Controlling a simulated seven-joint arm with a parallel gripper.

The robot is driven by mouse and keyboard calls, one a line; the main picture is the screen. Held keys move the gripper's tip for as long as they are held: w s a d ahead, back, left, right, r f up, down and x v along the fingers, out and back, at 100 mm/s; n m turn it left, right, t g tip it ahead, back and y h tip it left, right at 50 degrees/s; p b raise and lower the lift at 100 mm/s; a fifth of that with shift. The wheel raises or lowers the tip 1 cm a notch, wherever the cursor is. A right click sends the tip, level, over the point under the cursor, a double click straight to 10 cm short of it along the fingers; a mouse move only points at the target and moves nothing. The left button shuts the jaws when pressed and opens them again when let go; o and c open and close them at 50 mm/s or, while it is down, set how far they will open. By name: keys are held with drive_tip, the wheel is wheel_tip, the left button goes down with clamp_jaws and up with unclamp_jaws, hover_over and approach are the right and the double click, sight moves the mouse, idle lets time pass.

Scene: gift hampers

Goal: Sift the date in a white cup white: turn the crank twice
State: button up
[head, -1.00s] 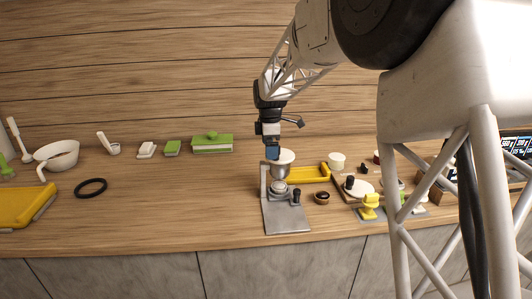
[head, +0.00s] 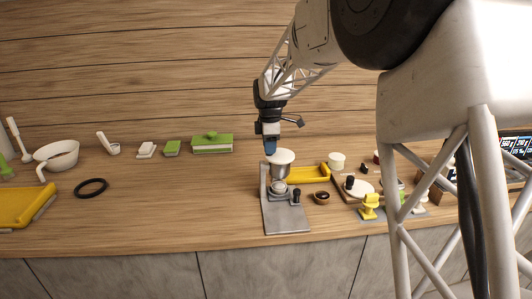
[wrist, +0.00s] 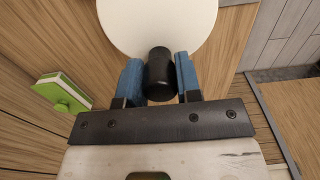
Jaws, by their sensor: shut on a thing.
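The sifter stands on a grey metal base (head: 287,218). It has a grey funnel (head: 280,172) with a white disc (head: 284,156) on top. A small white cup (head: 279,188) sits under the funnel; its contents are too small to make out. My gripper (head: 270,148) is at the far left edge of the disc. In the wrist view its blue fingers stand on both sides of a black upright crank knob (wrist: 160,75) and are shut on it. The white disc (wrist: 160,22) shows beyond the knob.
A small brown bowl (head: 321,198) with dark contents and a yellow tray (head: 309,179) lie right of the sifter. A white cup (head: 336,160) and a yellow stamp-like piece (head: 369,207) are farther right. A green box (head: 212,145) is at the back left.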

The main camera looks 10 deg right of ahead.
drive_tip(key=shift+s, duration=0.25)
drive_tip(key=o, duration=0.7)
drive_tip(key=shift+o, duration=0.2)
drive_tip(key=shift+r, duration=0.15)
drive_tip(key=shift+r, duration=4.35)
drive_tip(key=shift+r, duration=0.15)
wheel_tip(320, 180, up, 8)
drive_tip(key=shift+f, duration=0.2)
